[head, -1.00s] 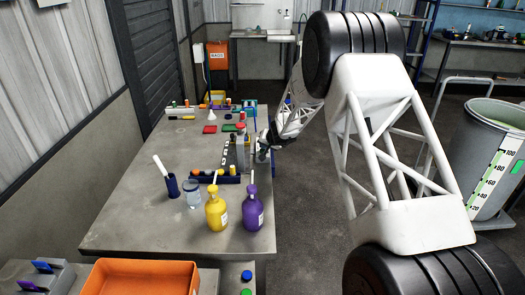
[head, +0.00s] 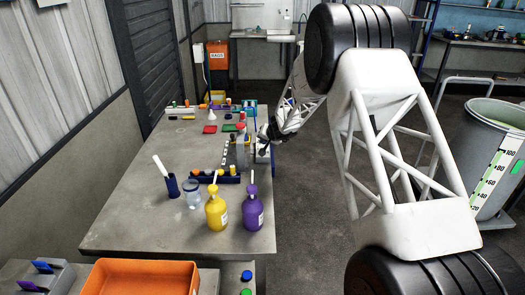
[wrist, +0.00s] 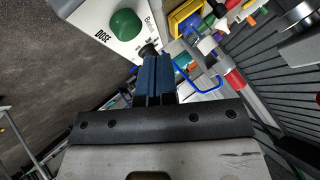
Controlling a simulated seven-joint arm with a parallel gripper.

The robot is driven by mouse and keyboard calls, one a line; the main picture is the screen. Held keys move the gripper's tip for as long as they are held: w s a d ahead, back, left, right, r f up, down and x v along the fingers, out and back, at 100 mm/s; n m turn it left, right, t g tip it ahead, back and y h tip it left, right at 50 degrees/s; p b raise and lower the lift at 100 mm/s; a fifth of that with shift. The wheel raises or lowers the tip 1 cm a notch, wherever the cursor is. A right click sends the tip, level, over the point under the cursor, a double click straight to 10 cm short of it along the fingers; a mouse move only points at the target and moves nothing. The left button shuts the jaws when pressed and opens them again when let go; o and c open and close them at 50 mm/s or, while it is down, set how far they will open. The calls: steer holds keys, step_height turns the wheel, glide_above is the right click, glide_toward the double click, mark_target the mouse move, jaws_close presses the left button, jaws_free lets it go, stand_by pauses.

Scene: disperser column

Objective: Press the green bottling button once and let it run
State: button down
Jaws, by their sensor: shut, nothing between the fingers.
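A green domed button (wrist: 125,24) sits on a white panel (wrist: 88,14) in the wrist view. The panel carries the word DOSE and another label that is cut off and starts with B. My gripper (wrist: 157,62) is shut and empty, with its blue fingers side by side. The fingertips show below and right of the green dome in the picture, apart from it. A small dark round part (wrist: 148,50) shows just beyond the tips. In the head view my gripper (head: 266,138) is at the table's right edge, beside a grey upright device (head: 241,155); the button is not clear there.
The table (head: 140,205) holds a yellow bottle (head: 216,212), a purple bottle (head: 253,212), a glass jar (head: 192,196) and a blue holder (head: 173,186). An orange tray (head: 140,280) is at the front. A large graduated barrel (head: 490,160) stands right. The floor between is clear.

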steer(key=shift+r, duration=2)
steer(key=shift+r, duration=0.1)
steer(key=shift+s+r, duration=0.2)
steer(key=s+d+r+n+g, duration=0.1)
steer(key=s+d+r, duration=0.1)
steer(key=s+r, duration=0.65)
steer(key=s+d+r+g, duration=0.15)
steer(key=s+r, duration=0.35)
steer(key=s, duration=0.7)
steer(key=s+d+r+n, duration=0.1)
steer(key=s+d+r, duration=0.2)
steer(key=s+r, duration=0.5)
steer(key=s+d+h, duration=0.2)
steer(key=s+d, duration=0.1)
steer(key=s, duration=1)
steer(key=s+d+f+g+h, duration=0.1)
steer(key=s+d, duration=0.2)
steer(key=s, duration=1)
steer(key=s+d+f+g+h, duration=0.1)
steer(key=s+d, duration=0.3)
steer(key=s, duration=1)
steer(key=shift+h, duration=0.8)
